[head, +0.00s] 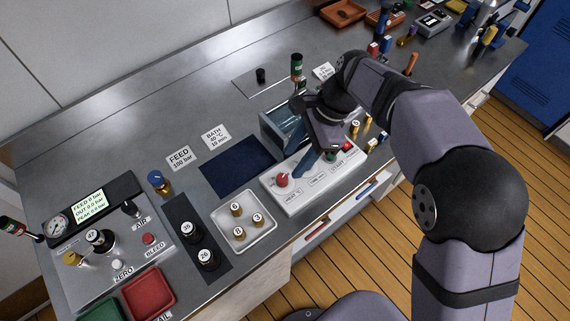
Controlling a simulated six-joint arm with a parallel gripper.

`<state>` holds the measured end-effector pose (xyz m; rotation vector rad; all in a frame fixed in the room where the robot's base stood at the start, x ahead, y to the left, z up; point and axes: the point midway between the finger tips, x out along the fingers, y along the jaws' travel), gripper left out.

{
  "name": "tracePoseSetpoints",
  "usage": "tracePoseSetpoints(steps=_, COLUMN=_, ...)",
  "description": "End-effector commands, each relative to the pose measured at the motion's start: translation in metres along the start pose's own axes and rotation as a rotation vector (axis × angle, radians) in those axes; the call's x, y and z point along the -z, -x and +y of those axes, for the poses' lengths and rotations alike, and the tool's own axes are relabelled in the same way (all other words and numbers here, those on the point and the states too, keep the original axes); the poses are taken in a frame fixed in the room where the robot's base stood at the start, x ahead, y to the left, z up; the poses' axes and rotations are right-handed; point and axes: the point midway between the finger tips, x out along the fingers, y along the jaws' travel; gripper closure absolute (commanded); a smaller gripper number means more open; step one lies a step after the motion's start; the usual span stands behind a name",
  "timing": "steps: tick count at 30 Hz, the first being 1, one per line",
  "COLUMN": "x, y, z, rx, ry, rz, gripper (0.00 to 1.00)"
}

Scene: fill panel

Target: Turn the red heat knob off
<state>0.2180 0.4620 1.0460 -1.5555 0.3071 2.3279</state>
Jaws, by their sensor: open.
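The red heat knob (282,180) sits at the left end of a white control panel (298,200), above the "HEAT °C" label. Its pointer setting is too small to read. My gripper (303,165) hangs over the panel's middle, to the right of the red knob and apart from it. Its blue fingers point down and are open, with nothing clearly between them. A green knob (330,155) and a red button (347,146) show on the panel's right part, partly behind the gripper.
A water bath (268,132) stands behind the panel, partly hidden by my gripper. A dark blue mat (238,165) and a white tray (244,243) with several brass-coloured pieces lie to the left. Small bottles and brass parts (369,123) stand to the right.

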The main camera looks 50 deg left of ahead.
Motion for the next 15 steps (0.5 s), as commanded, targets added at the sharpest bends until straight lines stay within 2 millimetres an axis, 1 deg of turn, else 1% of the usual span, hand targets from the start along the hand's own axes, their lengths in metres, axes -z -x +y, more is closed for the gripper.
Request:
tracePoseSetpoints(steps=5, x=0.000, y=-0.003, z=0.000, rx=-0.002, ry=-0.003, rz=0.001, gripper=0.58)
tracePoseSetpoints(steps=8, x=0.000, y=-0.009, z=0.000, rx=-0.003, ry=-0.002, rz=0.000, gripper=0.58)
tracePoseSetpoints(steps=11, x=0.000, y=-0.019, z=0.001, rx=-0.004, ry=-0.002, rz=0.001, gripper=0.58)
tracePoseSetpoints(steps=15, x=-0.001, y=-0.037, z=0.001, rx=-0.005, ry=-0.003, rz=0.000, gripper=0.58)
